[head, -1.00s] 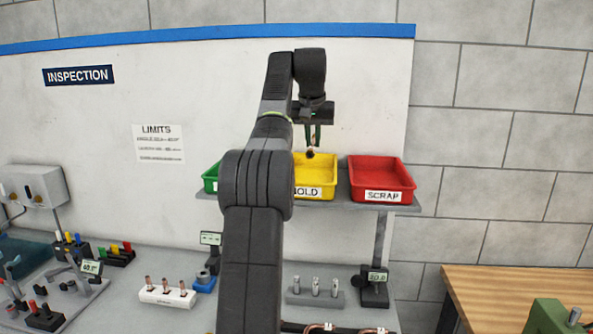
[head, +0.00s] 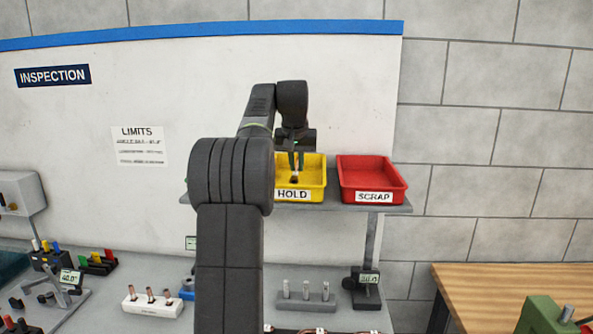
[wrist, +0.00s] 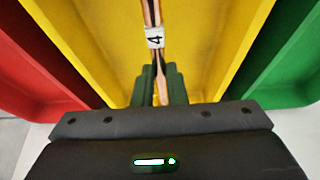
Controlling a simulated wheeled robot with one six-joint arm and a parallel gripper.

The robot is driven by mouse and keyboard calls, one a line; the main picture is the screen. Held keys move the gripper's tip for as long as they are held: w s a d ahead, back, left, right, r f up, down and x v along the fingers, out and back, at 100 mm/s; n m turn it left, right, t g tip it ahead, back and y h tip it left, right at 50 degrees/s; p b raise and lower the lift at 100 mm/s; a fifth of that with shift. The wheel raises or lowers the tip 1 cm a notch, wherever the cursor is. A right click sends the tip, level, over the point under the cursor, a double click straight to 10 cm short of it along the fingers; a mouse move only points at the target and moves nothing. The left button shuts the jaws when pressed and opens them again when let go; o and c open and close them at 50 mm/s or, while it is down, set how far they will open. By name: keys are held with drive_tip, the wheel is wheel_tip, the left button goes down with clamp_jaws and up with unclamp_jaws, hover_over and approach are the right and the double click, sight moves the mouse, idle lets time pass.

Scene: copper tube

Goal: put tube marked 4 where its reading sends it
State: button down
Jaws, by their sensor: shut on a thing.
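The copper tube marked 4 (wrist: 155,40) is in my gripper, with its white tag facing the wrist camera. My gripper (head: 296,165) is shut on the tube, over the yellow HOLD bin (head: 313,186). The tube's dark lower end shows in the head view against the bin's inside. I cannot tell whether it touches the bin floor. In the wrist view the yellow bin fills the middle behind the tube. The red SCRAP bin (head: 372,178) stands to the right on the same shelf. The green bin (wrist: 283,60) shows in the wrist view; my arm hides it in the head view.
A LIMITS sheet (head: 139,146) hangs on the wall, its small print unreadable. Below the shelf (head: 400,209) stand a white block with copper pieces (head: 152,305), a grey block with pins (head: 306,298) and a gauge (head: 366,285). A wooden bench (head: 490,285) is at right.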

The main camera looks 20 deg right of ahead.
drive_tip(key=shift+f, duration=1)
drive_tip(key=shift+f, duration=0.45)
drive_tip(key=c, duration=1.5)
unclamp_jaws()
drive_tip(key=shift+o, duration=0.2)
drive_tip(key=shift+r, duration=0.1)
drive_tip(key=shift+r, duration=0.25)
drive_tip(key=v, duration=1.2)
drive_tip(key=shift+w, duration=0.1)
